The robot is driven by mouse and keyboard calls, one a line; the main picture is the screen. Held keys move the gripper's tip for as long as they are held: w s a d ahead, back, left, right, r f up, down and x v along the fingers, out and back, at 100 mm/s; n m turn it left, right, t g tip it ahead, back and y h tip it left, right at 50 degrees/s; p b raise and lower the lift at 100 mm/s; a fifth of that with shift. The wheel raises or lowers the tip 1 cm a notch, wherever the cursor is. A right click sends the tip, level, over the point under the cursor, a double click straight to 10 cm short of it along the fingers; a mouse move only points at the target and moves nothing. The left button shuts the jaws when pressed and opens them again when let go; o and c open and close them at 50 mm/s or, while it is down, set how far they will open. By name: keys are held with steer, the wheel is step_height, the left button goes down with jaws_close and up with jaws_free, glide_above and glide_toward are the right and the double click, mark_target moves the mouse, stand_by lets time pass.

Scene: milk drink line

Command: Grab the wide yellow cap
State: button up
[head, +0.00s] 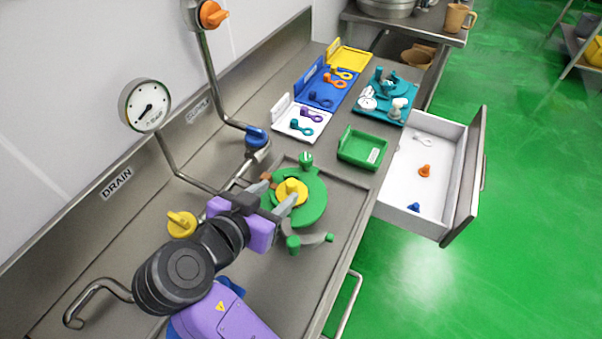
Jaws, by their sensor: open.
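The wide yellow cap (291,191) shows on a round green piece (312,199) on the steel counter. It has a raised knob on top. My gripper (281,199) is open, with its grey fingers on either side of the cap's left part. I cannot tell whether the fingers touch it. The purple gripper body (246,224) is just to the left of the cap. Another yellow part (181,224), a valve handle, sits further left on the pipework.
An open drawer (432,165) juts out right. A pressure gauge (145,105) and pipes line the wall. A green-ended lever (312,239) lies near.

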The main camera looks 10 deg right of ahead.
mark_target(290, 183)
steer(key=p+x, duration=0.1)
steer(key=x, duration=0.2)
steer(key=shift+w+d, duration=0.15)
steer(key=shift+d, duration=0.05)
steer(key=shift+p+x, duration=0.65)
steer(key=shift+x, duration=1.55)
steer(key=shift+a+f, duration=0.15)
steer(key=shift+f, duration=0.05)
jaws_close()
